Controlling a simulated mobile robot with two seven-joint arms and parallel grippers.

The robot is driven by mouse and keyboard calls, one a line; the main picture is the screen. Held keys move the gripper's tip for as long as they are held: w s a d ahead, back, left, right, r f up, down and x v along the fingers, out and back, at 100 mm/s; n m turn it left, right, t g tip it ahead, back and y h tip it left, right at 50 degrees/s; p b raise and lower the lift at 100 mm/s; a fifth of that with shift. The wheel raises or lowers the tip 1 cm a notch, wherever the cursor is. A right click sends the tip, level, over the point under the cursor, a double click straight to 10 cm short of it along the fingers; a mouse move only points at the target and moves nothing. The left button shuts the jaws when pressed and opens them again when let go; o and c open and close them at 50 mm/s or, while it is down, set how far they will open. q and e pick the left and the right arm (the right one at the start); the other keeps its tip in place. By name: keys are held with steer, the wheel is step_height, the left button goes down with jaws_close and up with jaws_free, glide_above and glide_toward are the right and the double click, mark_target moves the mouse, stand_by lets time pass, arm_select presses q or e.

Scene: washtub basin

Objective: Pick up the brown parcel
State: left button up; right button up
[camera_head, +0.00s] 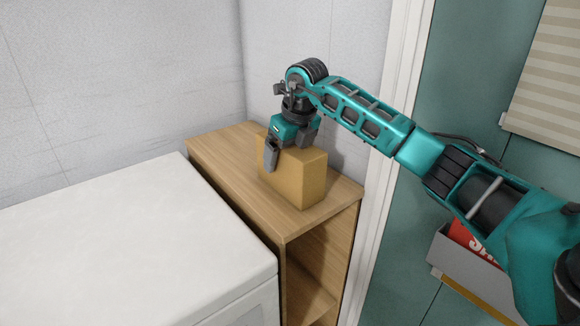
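The brown parcel (300,184) is a plain tan box standing upright on the wooden cabinet's top. My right arm reaches in from the right, and its teal and dark grey gripper (289,146) points down at the top of the parcel. The fingers are spread apart. The near finger overlaps the parcel's front face, and the other is at its far upper side, with its tip not clearly visible. I cannot tell whether the fingers press on the parcel. My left gripper is not in view.
The wooden cabinet (222,153) has an open front with shelves and stands in the corner against a pale wall. A white appliance (120,245) adjoins it on the left, its top bare. A grey box with a red item (462,236) is at the right, partly behind my arm.

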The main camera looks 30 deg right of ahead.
steer(key=c, duration=1)
steer(key=shift+c, duration=0.7)
steer(key=shift+r, duration=0.1)
